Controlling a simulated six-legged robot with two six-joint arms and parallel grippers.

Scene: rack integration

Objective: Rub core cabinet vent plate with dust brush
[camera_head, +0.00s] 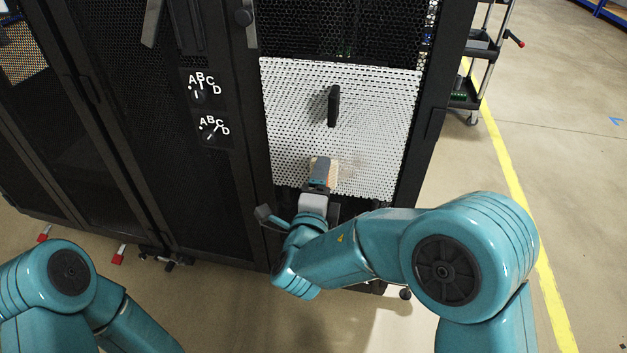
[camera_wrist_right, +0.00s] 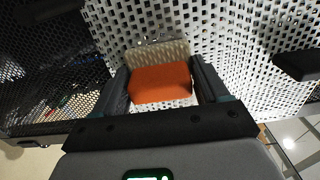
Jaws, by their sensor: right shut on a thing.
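The white perforated vent plate (camera_head: 385,115) covers the middle of the right-hand black cabinet and carries a black handle (camera_head: 333,106). It also fills much of the right wrist view (camera_wrist_right: 250,55). My right gripper (camera_head: 320,178) is at the lower part of the plate. In the right wrist view, its two fingers (camera_wrist_right: 162,85) are shut on the orange block of the dust brush (camera_wrist_right: 160,83). The pale bristles (camera_wrist_right: 155,56) point at the plate; I cannot tell whether they touch it. A faint brownish patch shows right of the brush. My left gripper is out of view.
Black mesh cabinet doors (camera_head: 75,150) stand to the left, with two dials marked A to D (camera_head: 205,110) beside the plate. A dark wheeled cart (camera_head: 480,60) stands at the right.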

